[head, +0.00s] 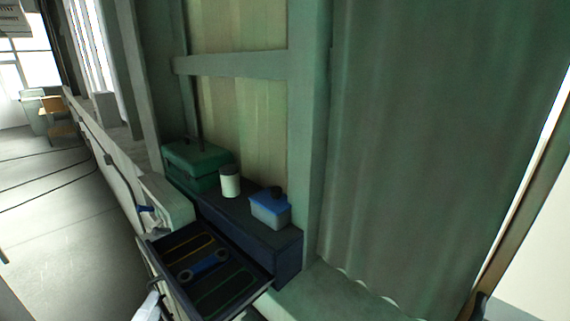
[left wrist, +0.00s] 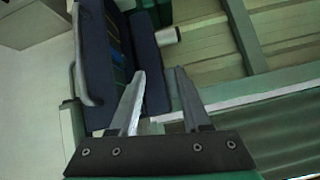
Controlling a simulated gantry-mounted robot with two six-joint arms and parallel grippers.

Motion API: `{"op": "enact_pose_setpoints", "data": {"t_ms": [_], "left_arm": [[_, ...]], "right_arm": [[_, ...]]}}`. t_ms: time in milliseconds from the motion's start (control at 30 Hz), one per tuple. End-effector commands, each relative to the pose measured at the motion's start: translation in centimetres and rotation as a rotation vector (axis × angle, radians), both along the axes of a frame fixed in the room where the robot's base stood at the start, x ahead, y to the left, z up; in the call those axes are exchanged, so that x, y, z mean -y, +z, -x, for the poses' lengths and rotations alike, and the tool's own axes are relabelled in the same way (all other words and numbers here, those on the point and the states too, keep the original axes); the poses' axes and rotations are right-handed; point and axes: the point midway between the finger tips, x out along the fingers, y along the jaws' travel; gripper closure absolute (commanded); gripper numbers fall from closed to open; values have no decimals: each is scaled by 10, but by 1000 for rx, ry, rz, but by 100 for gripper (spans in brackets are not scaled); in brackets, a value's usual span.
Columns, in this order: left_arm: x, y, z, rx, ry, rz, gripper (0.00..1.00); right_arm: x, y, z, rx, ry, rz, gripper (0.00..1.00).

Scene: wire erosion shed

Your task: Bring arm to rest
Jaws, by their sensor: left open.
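My left gripper (head: 150,306) shows only in part at the bottom left of the head view, beside the front of an open drawer. In the left wrist view, its two grey fingers (left wrist: 160,73) stand apart with nothing between them. The open drawer (head: 262,284) has a dark inside with yellow and green lines and a blue tool with ringed ends (head: 205,264) lying in it. The drawer (left wrist: 91,45) also shows in the left wrist view, past the fingertips. I cannot make out my right gripper in either view.
A dark cabinet top (head: 238,210) bears a green toolbox (head: 193,168), a white cylinder (head: 230,182) and a blue-lidded container (head: 270,210). Green framing and a corrugated green sheet (head: 420,150) rise behind and to the right. Open floor (head: 70,240) lies left, with cables.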

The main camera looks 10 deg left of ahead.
Motion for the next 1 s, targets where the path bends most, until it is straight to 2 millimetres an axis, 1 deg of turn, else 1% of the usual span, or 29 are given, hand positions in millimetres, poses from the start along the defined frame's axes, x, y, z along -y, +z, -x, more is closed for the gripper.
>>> {"op": "enact_pose_setpoints", "data": {"t_ms": [33, 67, 100, 133, 167, 200, 267, 300, 367, 400, 433, 500, 600, 700, 833, 1000], "left_arm": [[14, 53, -6, 78, -28, -18, 53], [22, 80, -8, 124, -42, -17, 53], [33, 115, -8, 185, -63, 3, 53], [41, 140, -7, 231, -81, 32, 53], [48, 166, -5, 279, -99, 68, 53], [57, 200, 0, 342, -129, 133, 53], [71, 251, 11, 434, -187, 259, 53], [78, 284, 21, 494, -234, 359, 53], [88, 333, 41, 581, -328, 549, 53], [92, 360, 55, 627, -400, 692, 53], [93, 375, 64, 651, -453, 798, 53], [91, 393, 81, 677, -566, 1031, 53], [86, 396, 87, 650, -681, 1316, 53], [84, 396, 88, 610, -762, 1514, 53], [84, 396, 88, 578, -809, 1629, 53], [84, 396, 88, 574, -813, 1640, 53]], "right_arm": [[0, 16, 0, 0, 0, 0, 50], [0, 20, 0, 0, 0, 0, 50], [0, 26, 0, 0, 0, 0, 50], [0, 30, 0, 0, 0, 0, 50], [0, 33, 0, 0, 0, 0, 50], [0, 38, 0, 0, 0, 0, 50], [0, 46, 0, 0, 0, 0, 50], [0, 50, 0, 0, 0, 0, 50], [0, 57, 0, 0, 0, 0, 50], [0, 59, 0, 0, 0, 0, 50], [0, 60, 0, 0, 0, 0, 50], [0, 58, 0, 0, 0, 0, 50], [0, 56, 0, 0, 0, 0, 50], [0, 57, 0, 0, 0, 0, 50], [0, 57, 0, 0, 0, 0, 50], [0, 57, 0, 0, 0, 0, 50]]}}
